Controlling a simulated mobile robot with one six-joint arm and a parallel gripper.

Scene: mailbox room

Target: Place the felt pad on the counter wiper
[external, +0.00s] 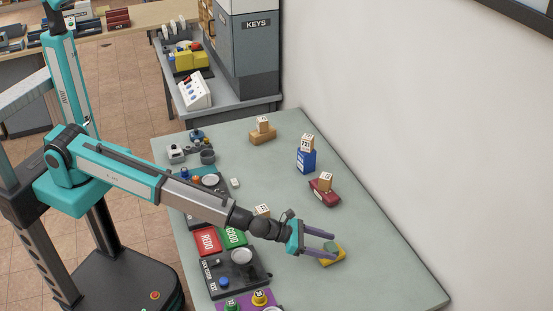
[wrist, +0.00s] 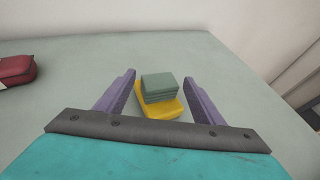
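A grey-green layered block (wrist: 158,87), which looks like the felt pad, lies on top of a flat yellow piece (wrist: 158,110), which looks like the counter wiper. Both are on the grey-green counter, and the yellow piece (external: 334,257) also shows at the right end of my arm in the external view. My gripper (wrist: 158,85) is open, with one purple finger on each side of the green block. In the wrist view small gaps show between the block and both fingers. In the external view my gripper (external: 334,243) partly hides the block.
A red case (external: 322,194), a blue box (external: 306,161) and a tan block (external: 263,137), each topped by a small marked cube, stand farther back. Red and green trays (external: 208,241) and a black panel (external: 250,284) line the left edge. The wall is at the right.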

